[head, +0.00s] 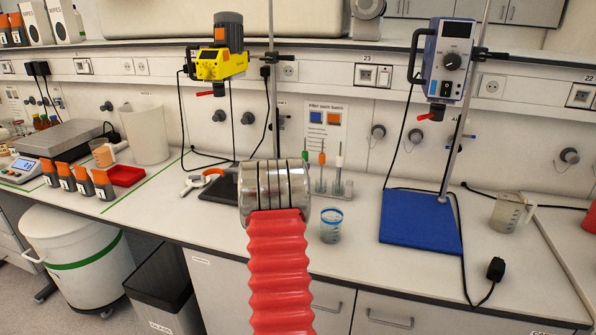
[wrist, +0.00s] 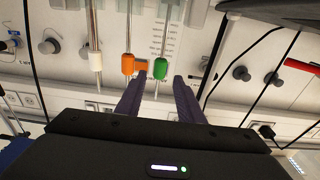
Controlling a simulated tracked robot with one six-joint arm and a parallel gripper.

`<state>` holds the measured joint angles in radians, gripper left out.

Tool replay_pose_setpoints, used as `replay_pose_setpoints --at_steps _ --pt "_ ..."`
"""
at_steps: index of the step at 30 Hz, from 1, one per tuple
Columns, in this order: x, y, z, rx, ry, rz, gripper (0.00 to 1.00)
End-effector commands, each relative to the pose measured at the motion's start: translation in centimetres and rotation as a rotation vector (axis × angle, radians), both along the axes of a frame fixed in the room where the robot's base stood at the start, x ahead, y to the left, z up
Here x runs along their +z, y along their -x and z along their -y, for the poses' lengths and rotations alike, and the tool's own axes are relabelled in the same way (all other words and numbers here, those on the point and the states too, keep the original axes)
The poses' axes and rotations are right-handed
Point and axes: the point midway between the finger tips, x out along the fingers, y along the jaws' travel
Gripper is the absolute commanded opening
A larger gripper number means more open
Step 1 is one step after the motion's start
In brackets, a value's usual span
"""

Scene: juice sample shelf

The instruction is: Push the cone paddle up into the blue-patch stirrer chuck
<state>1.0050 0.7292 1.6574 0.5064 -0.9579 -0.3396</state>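Several paddles with thin upright shafts stand in a rack (head: 345,190) on the bench: a green-collared paddle (head: 306,157), an orange-collared paddle (head: 322,158) and a white-collared paddle (head: 339,161). I cannot tell which is the cone paddle. The blue stirrer (head: 448,60) hangs on a stand at right, with a red part (head: 437,112) below it; no separate patch on its chuck is readable. My gripper (wrist: 158,84) is open in the upside-down wrist view, nothing held, with the green collar (wrist: 160,68) and orange collar (wrist: 128,64) beyond its fingertips. My wrist hides the fingers in the head view.
A yellow stirrer (head: 220,64) hangs at left. A blue stand base (head: 420,220), a blue-rimmed beaker (head: 331,226) and a jug (head: 508,212) stand on the bench. A sign with blue and orange patches (head: 325,118) is on the wall. Black cables hang near both stirrers.

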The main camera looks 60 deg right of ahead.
Motion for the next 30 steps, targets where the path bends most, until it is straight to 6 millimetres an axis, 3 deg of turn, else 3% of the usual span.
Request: replay_pose_setpoints --at_steps 24,30 --pt "0.5 -1.1 7.5 -0.001 0.0 0.001 0.34" --pt "0.6 -1.3 8.6 -0.001 0.0 0.001 0.34"
